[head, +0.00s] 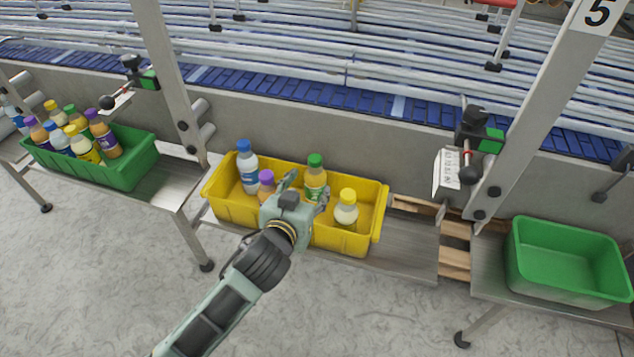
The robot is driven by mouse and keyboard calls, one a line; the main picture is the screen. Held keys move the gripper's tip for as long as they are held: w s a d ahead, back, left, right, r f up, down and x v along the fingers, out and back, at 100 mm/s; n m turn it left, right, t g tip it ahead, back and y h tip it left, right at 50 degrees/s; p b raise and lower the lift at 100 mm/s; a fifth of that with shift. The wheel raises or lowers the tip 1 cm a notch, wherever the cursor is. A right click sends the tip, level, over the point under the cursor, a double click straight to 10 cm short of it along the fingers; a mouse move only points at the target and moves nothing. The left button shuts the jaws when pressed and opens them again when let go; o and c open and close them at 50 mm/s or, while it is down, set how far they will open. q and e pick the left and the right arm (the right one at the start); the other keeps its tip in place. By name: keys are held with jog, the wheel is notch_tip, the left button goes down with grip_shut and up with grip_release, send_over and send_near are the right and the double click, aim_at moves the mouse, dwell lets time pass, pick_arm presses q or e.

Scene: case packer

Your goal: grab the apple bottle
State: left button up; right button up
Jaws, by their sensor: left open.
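A yellow crate (228,205) holds several bottles. A green-capped bottle with a green and yellow label (316,177) stands upright near the crate's middle; it is probably the apple bottle, but its label is too small to read. My left gripper (306,189) comes in from below, over the crate's near side. It is open, with its fingers just in front of the green-capped bottle, whose lower part is hidden. I cannot tell whether they touch it. My right gripper is out of view.
The yellow crate also holds a blue-capped bottle (246,170), a purple-capped bottle (266,184) partly behind my gripper, and a yellow-capped white bottle (346,211). A full green crate (135,172) stands left, an empty green crate (565,290) right. A conveyor (340,95) runs behind.

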aim_at(312, 183)
pick_arm(q)
jog(key=p+x, duration=0.1)
jog(key=x, duration=0.3)
jog(key=shift+w+f, duration=0.1)
jog(key=shift+w+f+p, duration=0.25)
jog(key=shift+w+p, duration=0.05)
jog(key=c, duration=1.1)
jog(key=shift+r, duration=0.1)
jog(key=shift+c, duration=0.2)
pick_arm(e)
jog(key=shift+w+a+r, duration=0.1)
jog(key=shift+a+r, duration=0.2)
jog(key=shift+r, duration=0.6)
pick_arm(q)
jog(key=shift+r, duration=0.1)
